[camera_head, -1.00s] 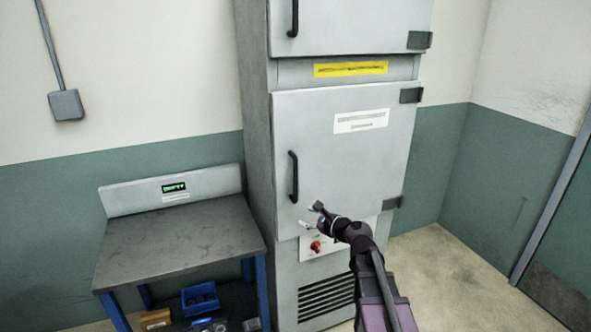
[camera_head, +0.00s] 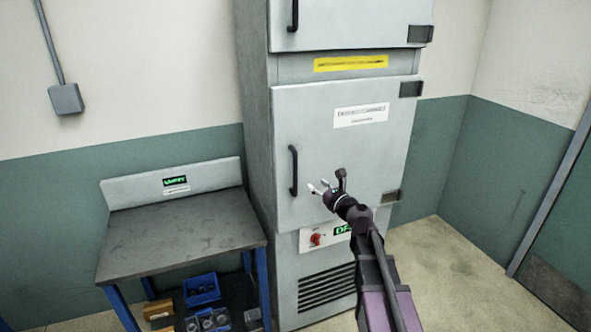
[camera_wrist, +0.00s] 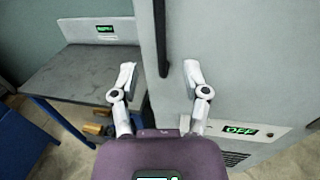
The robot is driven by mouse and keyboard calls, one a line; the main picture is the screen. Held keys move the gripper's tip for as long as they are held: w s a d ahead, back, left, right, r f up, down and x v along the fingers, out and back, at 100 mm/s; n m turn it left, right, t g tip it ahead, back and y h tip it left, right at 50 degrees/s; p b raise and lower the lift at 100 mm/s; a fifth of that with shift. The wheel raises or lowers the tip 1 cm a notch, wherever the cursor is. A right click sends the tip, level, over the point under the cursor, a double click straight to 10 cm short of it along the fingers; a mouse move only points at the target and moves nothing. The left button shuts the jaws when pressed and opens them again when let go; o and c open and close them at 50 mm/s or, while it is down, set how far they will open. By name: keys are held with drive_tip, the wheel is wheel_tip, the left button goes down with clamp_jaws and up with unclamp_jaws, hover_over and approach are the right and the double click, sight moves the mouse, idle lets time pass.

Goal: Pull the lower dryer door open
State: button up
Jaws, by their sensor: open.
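The lower dryer door (camera_head: 345,160) is a flat grey panel on a tall cabinet, and it looks closed. Its black vertical handle (camera_head: 293,172) is on the door's left side, with hinges on the right. My gripper (camera_head: 328,182) is open and empty, to the right of the handle in the head view. In the wrist view, my gripper (camera_wrist: 160,76) has its two fingers spread, and the lower end of the handle (camera_wrist: 161,45) shows between and beyond them. No contact with the handle shows.
A control panel with a red knob (camera_head: 316,239) and a green "OFF" display is below the door. The upper door (camera_head: 350,22) is above. A grey workbench (camera_head: 180,245) with blue legs and bins stands left of the cabinet. Floor to the right is clear.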

drive_tip(key=x, duration=1.3)
drive_tip(key=shift+w+a, duration=0.1)
clamp_jaws()
